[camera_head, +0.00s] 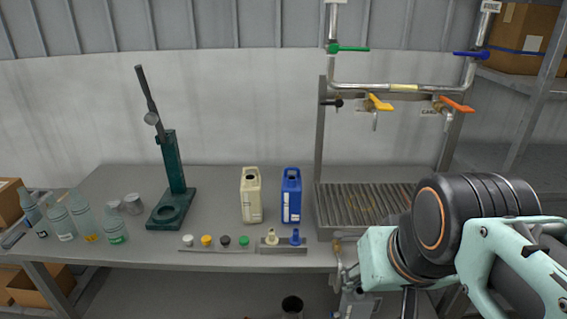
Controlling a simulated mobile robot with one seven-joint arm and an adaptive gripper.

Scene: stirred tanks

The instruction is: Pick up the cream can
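The cream can (250,197) stands upright on the grey bench, near the middle of the picture. It is a tall jug-like can with a dark open mouth at the top and markings on its side. A blue can (291,197) of similar shape stands close to its right, with a small gap between them. My arm fills the lower right, in front of the bench's right end and well to the right of the cream can. My gripper's fingers do not show. Nothing touches the cream can.
A green stand (172,180) with a lever is left of the cans. Glass bottles (82,217) stand farther left. Small coloured caps (207,240) and a cap holder (283,247) line the front edge. A slatted drain tray (350,205) under valved pipes (400,88) is right.

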